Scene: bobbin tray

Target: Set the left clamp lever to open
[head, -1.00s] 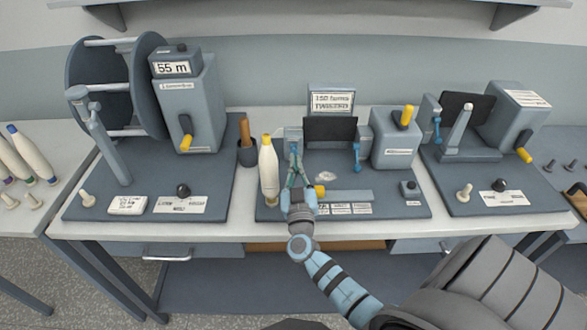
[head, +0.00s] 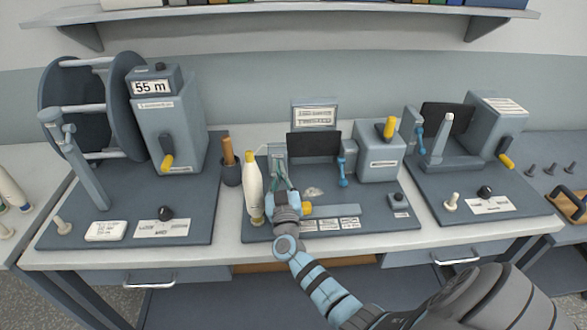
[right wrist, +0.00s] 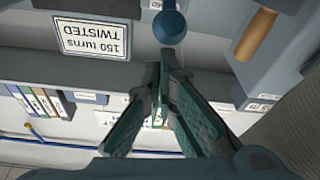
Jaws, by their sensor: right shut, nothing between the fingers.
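The middle station has a dark upright panel (head: 314,145) with a clamp on each side. The left clamp block (head: 277,152) stands just left of the panel, and its lever is mostly hidden behind my gripper in the head view. In the right wrist view a blue round-ended lever (right wrist: 170,27) shows just beyond the fingertips; I cannot tell whether they touch it. My right gripper (head: 281,182) is at the left clamp, its green fingers (right wrist: 165,62) shut and empty. The right clamp's blue lever (head: 343,172) hangs down. My left gripper is out of view.
A white bobbin (head: 253,184) stands close left of my right gripper, with a cup (head: 231,172) holding a wooden handle behind it. A grey box with a yellow handle (head: 389,128) stands right of the panel. A reel winder (head: 168,125) is at the left.

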